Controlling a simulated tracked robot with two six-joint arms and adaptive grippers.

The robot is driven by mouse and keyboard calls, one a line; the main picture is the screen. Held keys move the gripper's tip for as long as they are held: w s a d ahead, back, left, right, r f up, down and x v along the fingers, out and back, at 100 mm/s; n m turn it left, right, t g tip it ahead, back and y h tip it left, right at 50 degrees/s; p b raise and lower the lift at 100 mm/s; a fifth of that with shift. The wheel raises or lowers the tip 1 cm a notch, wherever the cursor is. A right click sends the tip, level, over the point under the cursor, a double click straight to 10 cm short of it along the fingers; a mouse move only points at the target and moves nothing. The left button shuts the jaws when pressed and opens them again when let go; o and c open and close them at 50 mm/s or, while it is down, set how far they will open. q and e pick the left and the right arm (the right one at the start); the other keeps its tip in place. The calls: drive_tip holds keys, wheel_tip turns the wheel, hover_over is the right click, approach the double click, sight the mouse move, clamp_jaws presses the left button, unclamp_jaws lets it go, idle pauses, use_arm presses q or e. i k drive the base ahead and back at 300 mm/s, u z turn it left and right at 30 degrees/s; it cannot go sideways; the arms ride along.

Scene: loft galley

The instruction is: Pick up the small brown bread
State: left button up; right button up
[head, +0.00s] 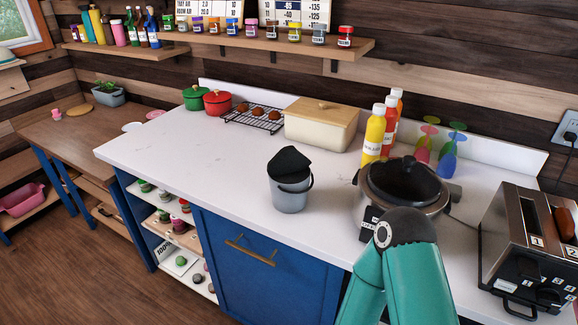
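Several small, round brown breads sit on a black wire rack (233,118) at the back of the white counter, left of the bread box. One brown bread (274,115) is at the rack's right side, and another brown bread (241,107) is at its left. A larger brown piece (563,222), which looks like bread, stands in the toaster (522,245) at the far right. A teal arm of mine rises at the lower right, well away from the rack. Neither of my grippers can be made out.
A cream bread box (313,134) with a wooden lid stands right of the rack; red (217,103) and green pots (194,97) stand left. A grey bucket (289,196) and a round cooker (426,203) stand nearer. Sauce bottles (374,137) are behind. The counter's left front is clear.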

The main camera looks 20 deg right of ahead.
sight(565, 223)
drive_tip(key=u, duration=0.9)
drive_tip(key=i, duration=0.15)
drive_tip(key=z, duration=3.1)
drive_tip(key=k, duration=0.9)
drive_tip(key=z, duration=0.15)
drive_tip(key=i, duration=0.9)
drive_tip(key=u, duration=0.25)
drive_tip(key=k, duration=0.25)
drive_tip(key=z, duration=0.1)
